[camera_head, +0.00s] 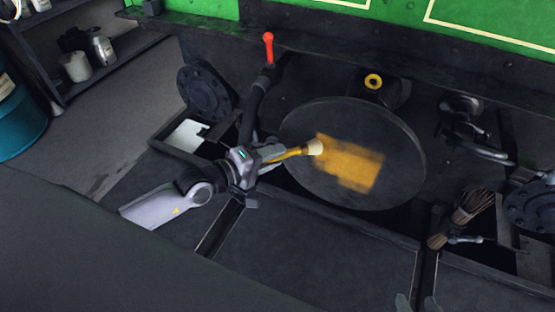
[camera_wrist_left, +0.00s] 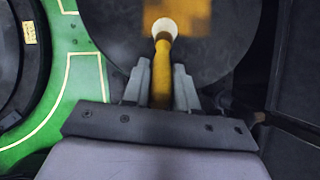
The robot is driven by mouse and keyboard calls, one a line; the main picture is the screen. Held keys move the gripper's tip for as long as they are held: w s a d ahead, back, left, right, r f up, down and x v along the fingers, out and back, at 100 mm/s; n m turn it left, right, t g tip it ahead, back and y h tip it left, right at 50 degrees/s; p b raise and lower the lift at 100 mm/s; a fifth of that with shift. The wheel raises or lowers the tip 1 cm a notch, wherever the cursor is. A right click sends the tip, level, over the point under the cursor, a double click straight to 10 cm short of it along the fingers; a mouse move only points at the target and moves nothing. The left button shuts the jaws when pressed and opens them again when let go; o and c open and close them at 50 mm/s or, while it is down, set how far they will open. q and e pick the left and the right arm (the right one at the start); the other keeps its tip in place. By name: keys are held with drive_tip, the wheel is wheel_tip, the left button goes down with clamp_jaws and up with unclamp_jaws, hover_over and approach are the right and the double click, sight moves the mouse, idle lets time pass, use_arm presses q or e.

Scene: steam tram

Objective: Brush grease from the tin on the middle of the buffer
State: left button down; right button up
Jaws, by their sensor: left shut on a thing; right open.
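My left gripper (camera_head: 268,155) is shut on the yellow-handled brush (camera_head: 287,154). In the left wrist view, the brush handle (camera_wrist_left: 161,75) stands between the fingers, its pale round tip pointing away. The tip is over the upper left end of a yellow grease patch on the dark round buffer (camera_head: 300,183); I cannot tell whether it touches. The patch covers the buffer's middle and reaches right. A dark round container with a yellow ring (camera_head: 373,82) stands behind the buffer; it may be the tin. Two grey tips of my right gripper (camera_head: 416,303), apart, show at the bottom edge.
A red-topped lever (camera_head: 268,50) stands behind my left arm. A metal hook (camera_head: 485,150) and a bundle of bristles (camera_head: 472,205) are right of the buffer. A shelf with cans (camera_head: 103,50) and a teal drum (camera_head: 20,120) are at the far left.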

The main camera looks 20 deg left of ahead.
use_arm(q)
drive_tip(key=shift+a+r, duration=0.1)
drive_tip(key=shift+r, duration=0.05)
use_arm(e)
drive_tip(key=shift+r, duration=0.1)
use_arm(q)
drive_tip(key=s+p, duration=0.3)
drive_tip(key=s, duration=0.3)
use_arm(e)
drive_tip(key=shift+r, duration=1.35)
use_arm(q)
drive_tip(key=shift+s+a+p, duration=0.1)
drive_tip(key=shift+s+p, duration=0.5)
drive_tip(key=shift+s, duration=0.9)
use_arm(e)
drive_tip(key=shift+r, duration=0.6)
